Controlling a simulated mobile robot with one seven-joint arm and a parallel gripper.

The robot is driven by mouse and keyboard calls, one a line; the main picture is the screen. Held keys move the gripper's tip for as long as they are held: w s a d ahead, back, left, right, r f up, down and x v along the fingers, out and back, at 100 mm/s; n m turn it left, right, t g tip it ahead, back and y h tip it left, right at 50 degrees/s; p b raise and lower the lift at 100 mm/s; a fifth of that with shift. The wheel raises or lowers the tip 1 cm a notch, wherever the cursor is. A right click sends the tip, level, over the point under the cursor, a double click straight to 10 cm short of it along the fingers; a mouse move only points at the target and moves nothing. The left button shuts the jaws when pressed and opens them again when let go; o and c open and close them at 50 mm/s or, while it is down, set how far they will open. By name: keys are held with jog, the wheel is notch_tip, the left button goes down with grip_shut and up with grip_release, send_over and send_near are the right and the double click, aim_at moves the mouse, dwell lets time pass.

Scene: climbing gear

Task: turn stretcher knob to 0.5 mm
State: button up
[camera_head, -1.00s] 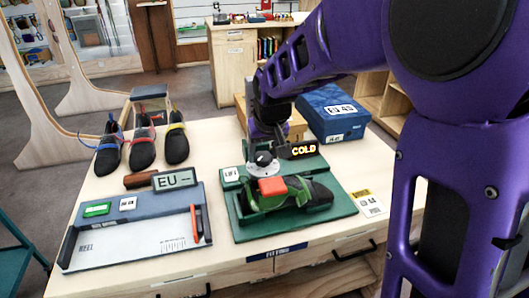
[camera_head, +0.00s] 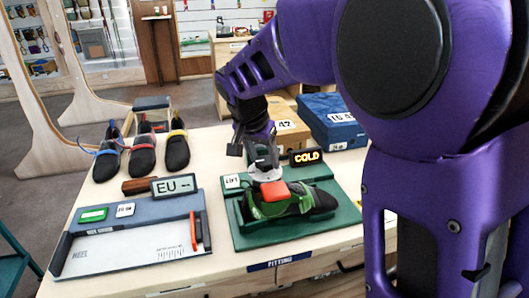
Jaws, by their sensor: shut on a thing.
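The shoe stretcher has a green base plate (camera_head: 345,214) on the table. A dark shoe with green straps (camera_head: 318,202) lies on it, with a red block (camera_head: 275,191) on top. The stretcher knob is a pale round dial (camera_head: 264,174) with a dark top, behind the red block. My gripper (camera_head: 262,157) points down over the dial and is shut on the knob's top. The fingers partly hide the knob, and its scale marks are too small to read. A lit sign (camera_head: 306,157) behind reads COLD.
A foot-measuring board (camera_head: 130,259) with an "EU --" display (camera_head: 173,186) lies at left. Several climbing shoes (camera_head: 142,156) stand behind it. A blue box (camera_head: 333,122) and a cardboard box (camera_head: 290,127) are at the back. My purple arm covers the right side.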

jog(key=shift+s+f, duration=0.1)
jog(key=shift+f, duration=0.05)
dwell(0.4)
jog(key=o, duration=1.4)
jog(key=shift+a+r, duration=0.1)
jog(key=shift+r, duration=0.45)
jog(key=p+v, duration=0.2)
jog(key=v, duration=1.4)
jog(key=shift+s+a+r+p, duration=0.15)
jog(key=shift+a+r+p, duration=0.05)
jog(key=shift+p, duration=0.15)
